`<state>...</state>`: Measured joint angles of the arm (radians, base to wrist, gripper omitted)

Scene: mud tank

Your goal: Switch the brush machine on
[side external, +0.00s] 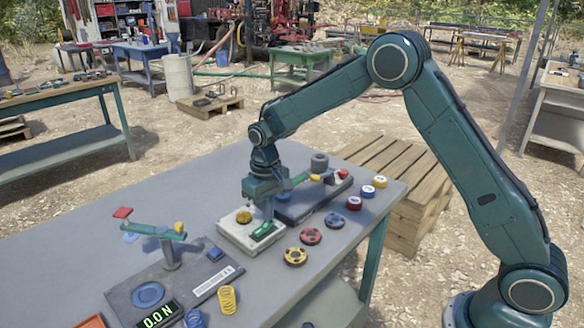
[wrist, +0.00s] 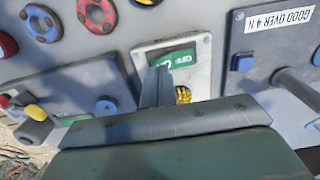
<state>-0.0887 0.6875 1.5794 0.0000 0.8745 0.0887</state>
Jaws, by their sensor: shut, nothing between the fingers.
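A pale box (side external: 235,233) on the grey table carries a green switch panel (side external: 263,230) and a yellow, bristly-looking round part (side external: 244,216). In the wrist view the pale box (wrist: 203,62) shows again, with the green panel (wrist: 172,58) lettered "OFF" and the yellow part (wrist: 183,94) beside my fingers. My gripper (side external: 267,217) points down at the green panel, shut and empty. In the wrist view my gripper's fingers (wrist: 157,80) hide part of the panel and its lettering. I cannot tell whether they touch it, or which way the switch is set.
A dark fixture (side external: 312,200) with a grey cylinder stands just behind the box. A dark gauge plate (side external: 195,283) reading about 0.0 N stands front left. Red and yellow discs (side external: 310,236), small caps (side external: 380,181) and springs (side external: 227,300) lie around. The table's left back is clear.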

